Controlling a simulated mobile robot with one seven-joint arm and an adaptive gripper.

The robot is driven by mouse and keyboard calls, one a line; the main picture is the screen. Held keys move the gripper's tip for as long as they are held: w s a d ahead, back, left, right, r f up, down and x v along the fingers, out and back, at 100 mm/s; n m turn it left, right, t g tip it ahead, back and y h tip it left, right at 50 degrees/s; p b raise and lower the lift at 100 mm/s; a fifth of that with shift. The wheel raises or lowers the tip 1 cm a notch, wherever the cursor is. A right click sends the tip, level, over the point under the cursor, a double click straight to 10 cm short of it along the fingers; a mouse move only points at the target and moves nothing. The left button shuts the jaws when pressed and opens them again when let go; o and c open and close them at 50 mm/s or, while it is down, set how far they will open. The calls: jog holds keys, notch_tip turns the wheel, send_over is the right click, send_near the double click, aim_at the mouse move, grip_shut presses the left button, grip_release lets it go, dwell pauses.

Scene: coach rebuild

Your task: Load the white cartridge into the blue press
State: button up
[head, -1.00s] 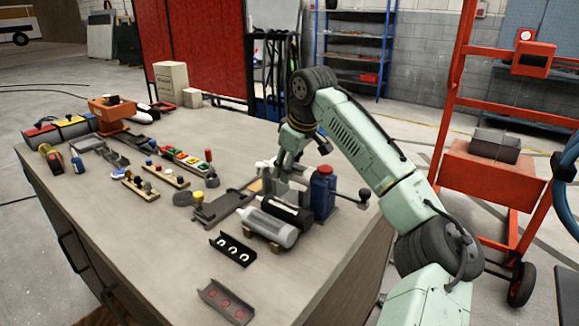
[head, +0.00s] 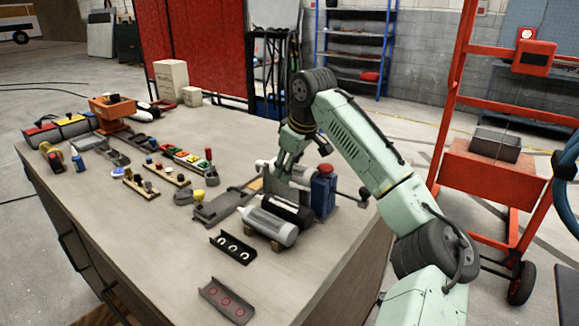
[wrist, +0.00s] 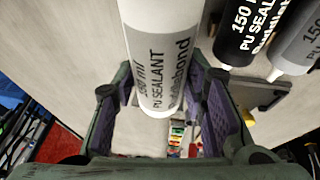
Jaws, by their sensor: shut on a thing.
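The white cartridge (wrist: 160,60), lettered PU SEALANT, lies between the purple-padded fingers of my gripper (wrist: 165,100) in the wrist view. My gripper is shut on it. In the head view my gripper (head: 284,176) is low over the right part of the workbench, and part of the white cartridge shows beside the fingers (head: 262,164). The blue press (head: 323,190), with a black-knobbed lever, stands just right of my gripper. I cannot tell whether the cartridge touches the bench or a support.
A black cartridge (head: 290,210) and a grey cartridge (head: 268,226) lie close in front of my gripper. Two small dark trays (head: 231,246) (head: 227,299) lie nearer the front. The bench's front left is clear.

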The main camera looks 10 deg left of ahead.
jog(key=shift+f, duration=0.5)
dwell(1.1)
jog(key=o, duration=1.4)
jog(key=o, duration=0.4)
jog(key=shift+r, duration=3)
